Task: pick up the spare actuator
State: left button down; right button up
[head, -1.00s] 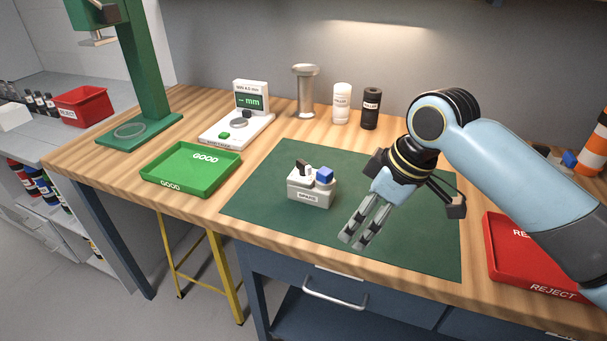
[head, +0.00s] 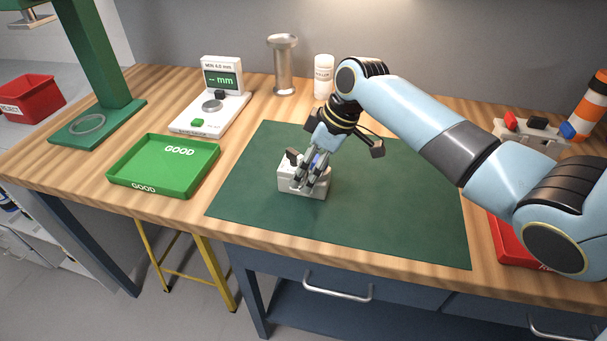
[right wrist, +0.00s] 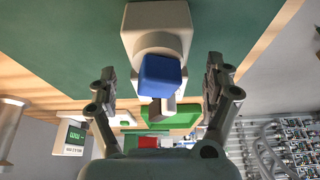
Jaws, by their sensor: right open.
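The spare actuator (head: 286,187) is a small white block with a blue cap and a dark connector on top. It sits on the green mat (head: 400,220). My right gripper (head: 309,181) is over it in the head view and hides part of its front and the blue cap. In the right wrist view the actuator (right wrist: 157,18) shows ahead, its blue cap (right wrist: 160,75) between my two open fingers, with a gap on each side. I cannot tell whether a finger touches the block. My left gripper is not in view.
The green GOOD tray (head: 165,166) lies to the left of the mat. A gauge (head: 211,106), a metal post (head: 283,66) and a white bottle (head: 323,76) stand behind. A white unit with coloured tops (head: 530,132) and a red tray (head: 507,245) are at the right, partly behind my arm.

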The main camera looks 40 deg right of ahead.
jog(key=shift+x, duration=1.2)
jog(key=shift+w+f, duration=0.2)
jog(key=shift+s, duration=0.1)
jog(key=c, duration=0.8)
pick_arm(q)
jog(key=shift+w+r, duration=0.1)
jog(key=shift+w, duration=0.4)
pick_arm(e)
grip_shut()
